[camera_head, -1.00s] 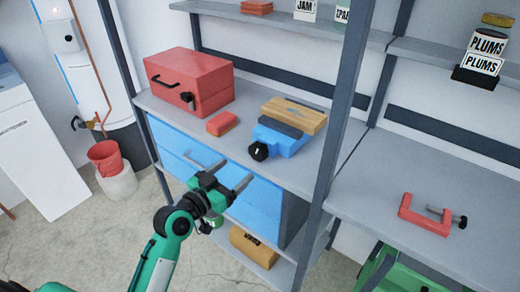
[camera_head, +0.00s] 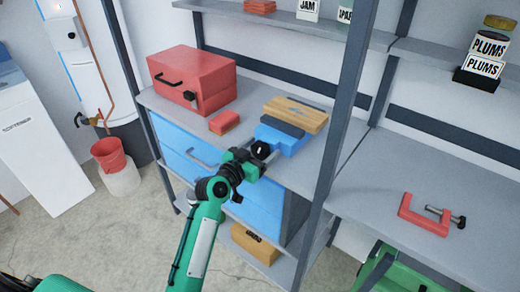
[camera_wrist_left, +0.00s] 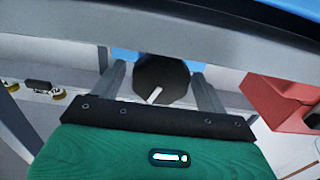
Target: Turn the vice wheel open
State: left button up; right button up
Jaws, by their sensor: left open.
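The blue vice (camera_head: 288,143) sits on the shelf top near its front edge, with dark jaws and a wooden board (camera_head: 297,113) at its back. Its black wheel (camera_head: 260,149) faces the front. My left gripper (camera_head: 254,160) is open at the wheel, and its arm hides part of the vice's front. In the left wrist view, the dark wheel (camera_wrist_left: 163,76) with a pale mark shows between the two spread fingers (camera_wrist_left: 161,88). I cannot tell whether the fingers touch it. My right gripper is not in view.
A red toolbox (camera_head: 205,75) and a small red block (camera_head: 224,122) stand left of the vice. A dark shelf post (camera_head: 345,90) rises to its right. A red clamp (camera_head: 425,215) lies on the right bench. Blue drawers (camera_head: 188,150) lie below.

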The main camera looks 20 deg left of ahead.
pick_arm(q)
jog(key=c, duration=1)
jog(key=shift+o, duration=0.2)
jog(key=n+p, duration=0.2)
jog(key=shift+r+n, duration=0.2)
jog(key=shift+n, duration=0.1)
jog(key=shift+a+f+n+p, duration=0.15)
jog(key=shift+n+p, duration=0.15)
jog(key=shift+n, duration=0.6)
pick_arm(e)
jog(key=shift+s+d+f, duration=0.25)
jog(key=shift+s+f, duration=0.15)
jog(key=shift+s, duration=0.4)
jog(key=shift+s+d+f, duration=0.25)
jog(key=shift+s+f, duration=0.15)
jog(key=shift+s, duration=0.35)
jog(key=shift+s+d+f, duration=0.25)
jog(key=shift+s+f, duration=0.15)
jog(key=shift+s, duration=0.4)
pick_arm(q)
jog(key=o, duration=1)
jog(key=shift+c, duration=0.2)
